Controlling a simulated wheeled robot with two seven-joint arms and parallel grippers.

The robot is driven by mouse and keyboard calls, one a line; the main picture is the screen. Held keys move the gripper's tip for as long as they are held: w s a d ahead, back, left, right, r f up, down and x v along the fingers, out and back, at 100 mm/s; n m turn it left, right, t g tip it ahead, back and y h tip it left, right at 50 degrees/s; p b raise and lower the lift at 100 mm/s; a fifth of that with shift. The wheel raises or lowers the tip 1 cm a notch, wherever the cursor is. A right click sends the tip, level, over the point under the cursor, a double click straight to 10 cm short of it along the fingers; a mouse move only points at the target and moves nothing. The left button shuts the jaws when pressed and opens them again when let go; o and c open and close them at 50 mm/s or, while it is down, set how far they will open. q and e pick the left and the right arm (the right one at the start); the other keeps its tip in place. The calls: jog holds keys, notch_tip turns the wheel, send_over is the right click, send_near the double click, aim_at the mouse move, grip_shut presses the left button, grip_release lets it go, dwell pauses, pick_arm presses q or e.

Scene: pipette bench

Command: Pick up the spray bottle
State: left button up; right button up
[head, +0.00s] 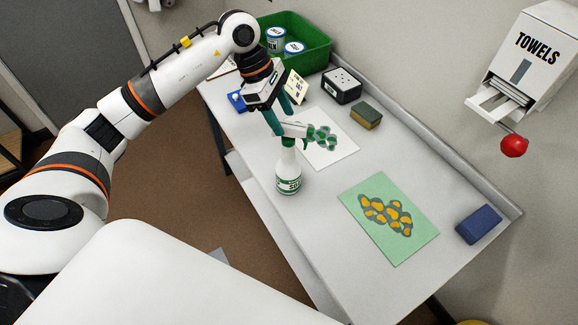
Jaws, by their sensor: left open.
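The spray bottle (289,173) stands upright on the white bench. It is white with a green-lettered label and a green collar, and its white spray head points right. My left gripper (281,122) reaches in from the upper left and points down at the spray head. Its two teal fingers are apart, with the tips just above and beside the bottle's head. I cannot tell whether a finger touches it. My right gripper is not in view.
A green bin (309,42) with cans stands at the back. A black box (341,86), a sponge (367,115), a green picture card (388,221) and a blue block (478,224) lie to the right. A towel dispenser (528,60) hangs on the wall.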

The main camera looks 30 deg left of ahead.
aim_at(291, 134)
pick_arm(q)
jog(key=shift+w+d+f, duration=0.1)
jog(key=shift+d+f, duration=0.1)
jog(key=shift+f, duration=0.25)
jog(key=shift+w+d+f, duration=0.1)
jog(key=shift+f, duration=0.1)
jog(key=p+x, duration=0.3)
jog(key=x, duration=0.1)
jog(key=shift+f, duration=0.45)
jog(key=shift+w+f, duration=0.1)
jog(key=shift+c, duration=0.3)
grip_shut()
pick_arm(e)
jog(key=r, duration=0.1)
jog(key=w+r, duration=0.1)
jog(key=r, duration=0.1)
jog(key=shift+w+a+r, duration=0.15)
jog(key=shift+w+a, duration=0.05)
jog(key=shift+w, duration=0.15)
